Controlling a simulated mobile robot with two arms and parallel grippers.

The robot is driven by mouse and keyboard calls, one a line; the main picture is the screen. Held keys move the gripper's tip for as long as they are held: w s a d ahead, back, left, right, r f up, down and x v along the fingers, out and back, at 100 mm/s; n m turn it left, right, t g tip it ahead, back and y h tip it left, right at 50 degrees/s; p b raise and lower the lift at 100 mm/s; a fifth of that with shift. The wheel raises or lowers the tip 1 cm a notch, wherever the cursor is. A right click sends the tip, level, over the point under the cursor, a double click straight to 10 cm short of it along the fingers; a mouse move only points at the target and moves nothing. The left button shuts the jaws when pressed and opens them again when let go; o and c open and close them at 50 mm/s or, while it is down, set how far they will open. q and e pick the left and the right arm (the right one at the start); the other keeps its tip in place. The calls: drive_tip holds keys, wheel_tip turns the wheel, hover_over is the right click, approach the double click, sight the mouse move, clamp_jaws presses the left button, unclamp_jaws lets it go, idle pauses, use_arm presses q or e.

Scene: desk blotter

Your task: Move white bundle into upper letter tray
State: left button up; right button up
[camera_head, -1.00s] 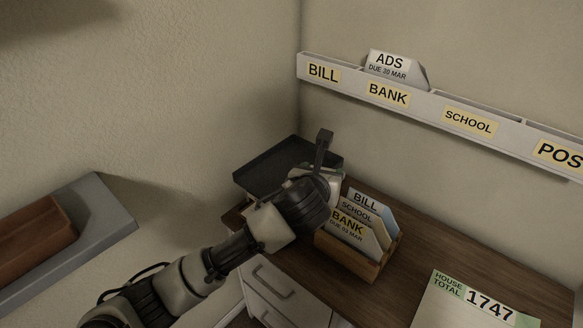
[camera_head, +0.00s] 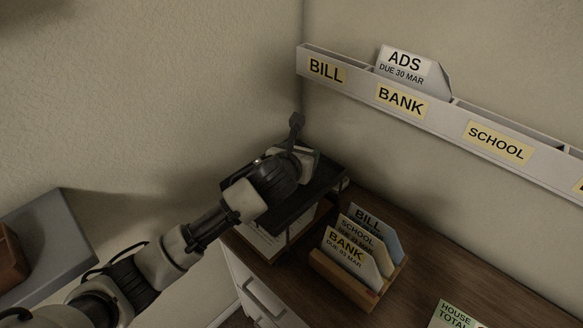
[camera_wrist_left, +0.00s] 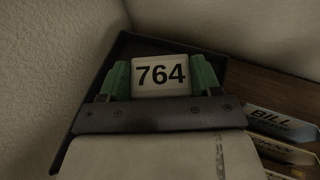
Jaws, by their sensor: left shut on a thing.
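The white bundle (camera_wrist_left: 161,77), marked 764, is between the green fingers of my left gripper (camera_wrist_left: 160,80) in the left wrist view. In the head view my left gripper (camera_head: 297,155) is over the black upper letter tray (camera_head: 323,183), and a pale part of the bundle (camera_head: 307,160) shows past it. In the left wrist view the dark tray (camera_wrist_left: 135,45) lies around and behind the bundle. I cannot tell whether the bundle touches the tray floor. My right gripper is in neither view.
A wooden sorter (camera_head: 345,279) with BILL, SCHOOL and BANK cards stands just right of the tray on the brown desk (camera_head: 425,270). Papers (camera_head: 262,243) show below the upper tray. A labelled wall rack (camera_head: 430,107) with an ADS card hangs behind. Walls close the corner.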

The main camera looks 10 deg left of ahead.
use_arm(q)
drive_tip(key=shift+w+a+f, duration=0.15)
drive_tip(key=shift+a+f, duration=0.6)
drive_tip(key=shift+a, duration=0.2)
wheel_tip(320, 180, down, 3)
drive_tip(key=shift+f, duration=0.4)
drive_tip(key=o, duration=0.8)
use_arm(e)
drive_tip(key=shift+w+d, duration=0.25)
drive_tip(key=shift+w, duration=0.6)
use_arm(q)
drive_tip(key=v, duration=1.2)
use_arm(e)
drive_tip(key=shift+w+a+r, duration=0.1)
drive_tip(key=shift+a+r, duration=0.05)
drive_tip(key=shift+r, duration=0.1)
